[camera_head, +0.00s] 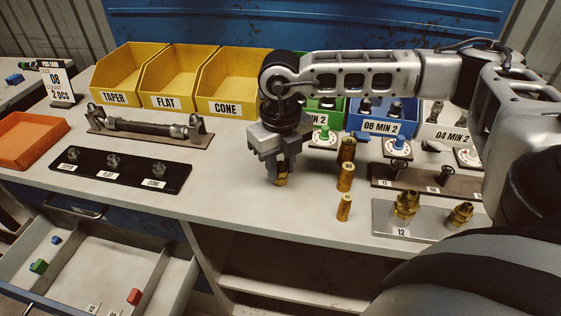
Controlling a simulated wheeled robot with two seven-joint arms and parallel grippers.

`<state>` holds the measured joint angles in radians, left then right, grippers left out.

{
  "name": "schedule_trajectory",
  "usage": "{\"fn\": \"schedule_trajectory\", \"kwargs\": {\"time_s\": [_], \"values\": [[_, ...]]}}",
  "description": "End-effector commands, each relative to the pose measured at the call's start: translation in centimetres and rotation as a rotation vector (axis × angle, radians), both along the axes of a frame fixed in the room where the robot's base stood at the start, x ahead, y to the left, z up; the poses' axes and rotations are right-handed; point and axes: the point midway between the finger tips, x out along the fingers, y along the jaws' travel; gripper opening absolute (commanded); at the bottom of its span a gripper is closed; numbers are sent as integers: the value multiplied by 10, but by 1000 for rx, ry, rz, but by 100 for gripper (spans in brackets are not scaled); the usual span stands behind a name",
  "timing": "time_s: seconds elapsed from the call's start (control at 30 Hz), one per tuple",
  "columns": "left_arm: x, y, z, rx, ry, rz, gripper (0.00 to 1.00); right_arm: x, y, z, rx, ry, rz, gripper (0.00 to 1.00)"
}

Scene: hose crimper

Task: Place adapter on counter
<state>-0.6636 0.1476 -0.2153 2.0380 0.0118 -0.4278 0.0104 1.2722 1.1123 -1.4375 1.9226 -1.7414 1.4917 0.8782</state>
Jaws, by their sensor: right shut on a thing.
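My right gripper (281,170) points down over the counter (235,200), left of several brass pieces. It is shut on a small brass adapter (281,180), whose lower end shows below the fingers. The upper part of the adapter is hidden by the fingers. The adapter looks upright and is at or just above the counter surface; I cannot tell if it touches. My left gripper is not in view.
Brass cylinders (344,178) stand in a row right of the gripper. A grey plate (385,217) labelled 12 holds brass fittings. Yellow bins (225,108), a hose rack (160,139) and a black label strip (130,178) lie left. An open drawer (100,262) is below the counter's front edge.

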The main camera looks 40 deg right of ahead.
Motion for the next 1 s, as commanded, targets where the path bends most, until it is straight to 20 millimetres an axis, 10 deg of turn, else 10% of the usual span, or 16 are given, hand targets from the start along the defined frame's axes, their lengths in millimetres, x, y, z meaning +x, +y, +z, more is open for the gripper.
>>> {"fn": "schedule_trajectory", "kwargs": {"time_s": [0.2, 0.23, 0.3, 0.7, 1.0], "values": [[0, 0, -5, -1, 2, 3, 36, 0, 0, -4, 1, -1, 0, 2], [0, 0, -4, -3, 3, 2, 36, 0, 0, -4, 1, -1, 0, 29], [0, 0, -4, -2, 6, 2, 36, 0, 0, -3, 1, -1, 0, 48], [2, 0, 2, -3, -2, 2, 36, 1, 0, 5, 1, -2, 0, 48], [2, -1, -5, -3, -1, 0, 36, 1, 1, 63, 2, -6, 0, 48]]}}
